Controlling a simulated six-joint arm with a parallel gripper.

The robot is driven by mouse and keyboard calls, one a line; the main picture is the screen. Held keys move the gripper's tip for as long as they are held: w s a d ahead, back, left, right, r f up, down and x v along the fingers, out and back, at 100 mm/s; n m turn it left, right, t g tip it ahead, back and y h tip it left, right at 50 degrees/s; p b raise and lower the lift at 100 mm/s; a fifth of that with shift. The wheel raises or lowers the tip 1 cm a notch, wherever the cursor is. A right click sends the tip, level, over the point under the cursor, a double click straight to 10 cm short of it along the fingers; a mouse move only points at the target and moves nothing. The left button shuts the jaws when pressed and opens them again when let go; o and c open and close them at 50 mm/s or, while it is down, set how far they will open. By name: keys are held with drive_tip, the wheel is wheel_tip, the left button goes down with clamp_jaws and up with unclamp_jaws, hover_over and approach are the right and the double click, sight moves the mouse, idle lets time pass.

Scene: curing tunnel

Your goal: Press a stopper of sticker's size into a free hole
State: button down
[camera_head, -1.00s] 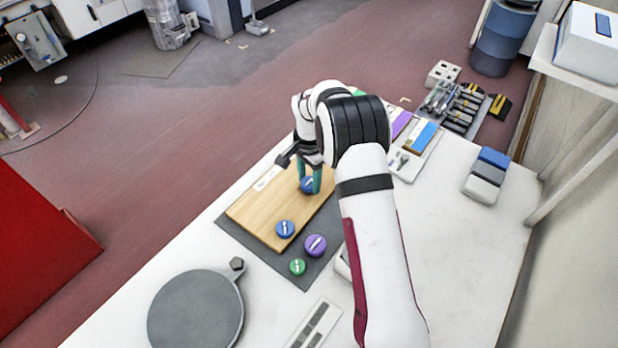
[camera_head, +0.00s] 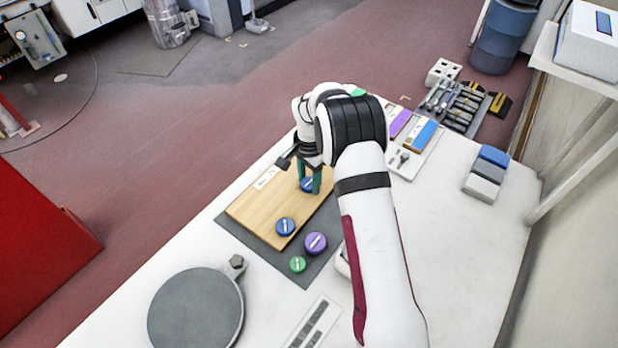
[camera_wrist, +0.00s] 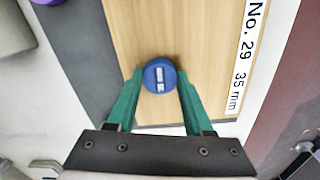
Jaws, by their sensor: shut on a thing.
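The wooden board (camera_head: 258,208) lies on a dark grey mat. Its white sticker (camera_wrist: 244,58) reads "No. 29 35 mm" in the wrist view. My gripper (camera_head: 309,185) is shut on a blue stopper (camera_wrist: 160,76) with a pale bar on top, at the board's surface; I cannot tell how deep it sits. A second blue stopper (camera_head: 285,227) is on the board's near part. A purple stopper (camera_head: 315,243) and a green stopper (camera_head: 298,264) lie on the mat beside the board. No open hole shows; my arm hides part of the board.
A round grey plate (camera_head: 195,312) stands at the front left of the white table. Stacked blue, grey and white blocks (camera_head: 486,172) stand on the right.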

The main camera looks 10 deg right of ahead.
drive_tip(key=shift+f, duration=0.1)
unclamp_jaws()
idle(0.5)
drive_tip(key=shift+r, duration=3.5)
